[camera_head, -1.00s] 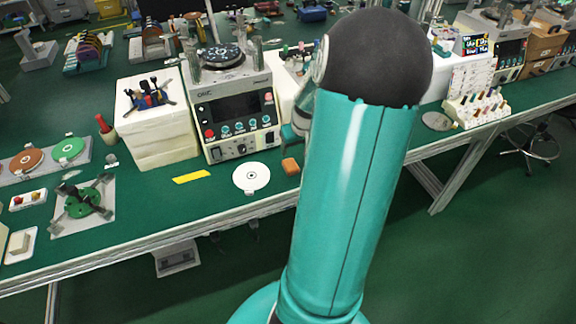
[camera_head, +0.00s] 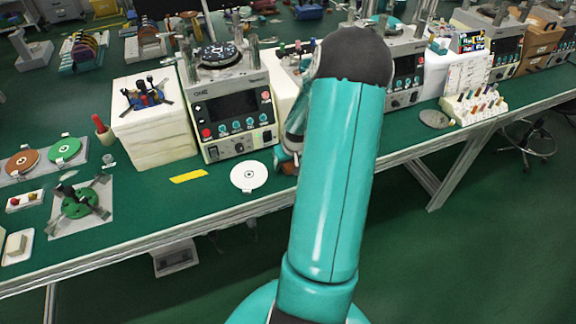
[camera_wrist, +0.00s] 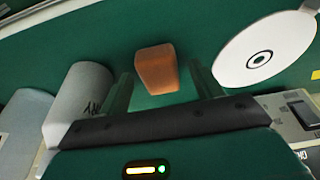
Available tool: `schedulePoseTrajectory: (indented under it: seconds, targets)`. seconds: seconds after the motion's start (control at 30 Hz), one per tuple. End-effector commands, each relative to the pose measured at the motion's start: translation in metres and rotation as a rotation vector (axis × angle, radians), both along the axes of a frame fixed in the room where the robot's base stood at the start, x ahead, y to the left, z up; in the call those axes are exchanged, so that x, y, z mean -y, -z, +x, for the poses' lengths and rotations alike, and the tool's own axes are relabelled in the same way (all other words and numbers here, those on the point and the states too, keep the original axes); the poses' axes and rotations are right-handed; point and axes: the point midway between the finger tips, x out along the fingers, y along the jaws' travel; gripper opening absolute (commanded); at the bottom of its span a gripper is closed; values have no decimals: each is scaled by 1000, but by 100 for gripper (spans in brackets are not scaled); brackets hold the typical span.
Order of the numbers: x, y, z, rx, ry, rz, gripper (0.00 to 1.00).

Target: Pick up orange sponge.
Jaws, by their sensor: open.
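The orange sponge (camera_wrist: 157,68) is a small block lying on the green bench top, at the upper middle of the wrist view. My gripper (camera_wrist: 160,80) is open, with one finger to the left and one to the right of the sponge. The sponge appears between or just beyond the fingertips; I cannot tell whether they touch it. In the head view my arm and wrist cover the sponge's place, so it cannot be made out clearly there.
A white disc (camera_wrist: 240,45) lies right of the sponge in the wrist view; the head view shows it too (camera_head: 248,177). A lapping machine (camera_head: 235,115) stands behind it, beside a white block (camera_head: 155,135). A yellow strip (camera_head: 189,176) lies left of the disc. The bench's front edge is near.

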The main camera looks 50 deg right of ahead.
Motion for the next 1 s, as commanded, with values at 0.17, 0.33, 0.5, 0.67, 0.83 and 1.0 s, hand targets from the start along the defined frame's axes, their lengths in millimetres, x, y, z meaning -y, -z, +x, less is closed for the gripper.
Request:
schedulePoseTrajectory:
  seconds: [0.17, 0.33, 0.5, 0.67, 0.83, 1.0]
  targets:
    - [0, -1, 0, 0, 0, 0, 58]
    - [0, -1, 0, 0, -1, 0, 24]
    - [0, -1, 0, 0, -1, 0, 18]
    - [0, -1, 0, 0, -1, 0, 18]
    - [0, -5, 0, 0, -1, -2, 18]
    - [1, -22, 0, 1, -1, -4, 18]
